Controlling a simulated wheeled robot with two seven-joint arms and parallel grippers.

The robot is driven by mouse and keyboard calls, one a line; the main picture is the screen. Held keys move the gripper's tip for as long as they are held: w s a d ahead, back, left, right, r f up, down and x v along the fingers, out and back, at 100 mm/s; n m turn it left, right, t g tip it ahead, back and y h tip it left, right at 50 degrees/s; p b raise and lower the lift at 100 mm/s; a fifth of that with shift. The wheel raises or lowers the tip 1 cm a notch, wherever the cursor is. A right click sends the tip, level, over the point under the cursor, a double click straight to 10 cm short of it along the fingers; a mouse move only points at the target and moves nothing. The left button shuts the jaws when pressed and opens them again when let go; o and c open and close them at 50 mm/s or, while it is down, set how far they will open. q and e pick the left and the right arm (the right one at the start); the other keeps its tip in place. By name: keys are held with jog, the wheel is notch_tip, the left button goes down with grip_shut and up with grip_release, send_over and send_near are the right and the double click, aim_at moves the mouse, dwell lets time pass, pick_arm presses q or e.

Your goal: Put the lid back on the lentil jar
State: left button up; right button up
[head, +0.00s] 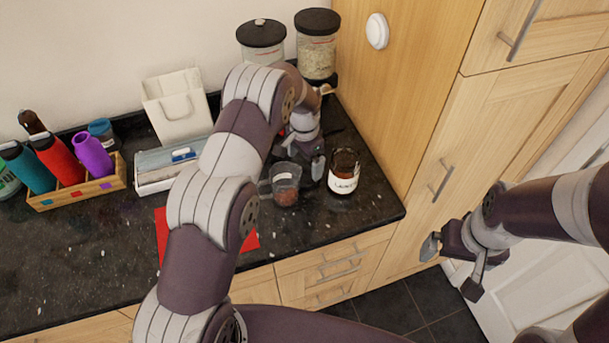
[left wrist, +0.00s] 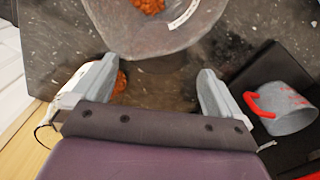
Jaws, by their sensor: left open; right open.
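The lentil jar (head: 344,172) is brown glass with a white label and stands upright, with no lid visible on it, near the counter's right front corner. My left gripper (head: 297,162) is open, pointing down just left of the jar, above and behind a clear cup (head: 285,180) with red lentils in it. In the left wrist view my left gripper (left wrist: 158,72) has nothing clearly between its fingers; a clear vessel (left wrist: 150,38) with lentils and a white label is beyond them. I cannot make out the jar's lid. My right gripper (head: 452,268) is open and empty, off the counter.
A grey measuring cup (left wrist: 286,108) with a red handle sits on something black at the right. Two black-lidded jars (head: 316,52) stand at the back corner. A bottle crate (head: 75,187), white box (head: 155,168) and red mat (head: 162,232) are left. A tall cabinet (head: 400,110) bounds the right.

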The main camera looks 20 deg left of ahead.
aim_at(304, 176)
pick_arm(q)
jog(key=f+p, duration=0.1)
jog(key=f, duration=0.1)
jog(key=f+p, duration=0.1)
jog(key=f, duration=0.1)
jog(key=shift+s+f, duration=0.2)
jog(key=shift+f, duration=0.3)
jog(key=c, duration=0.9)
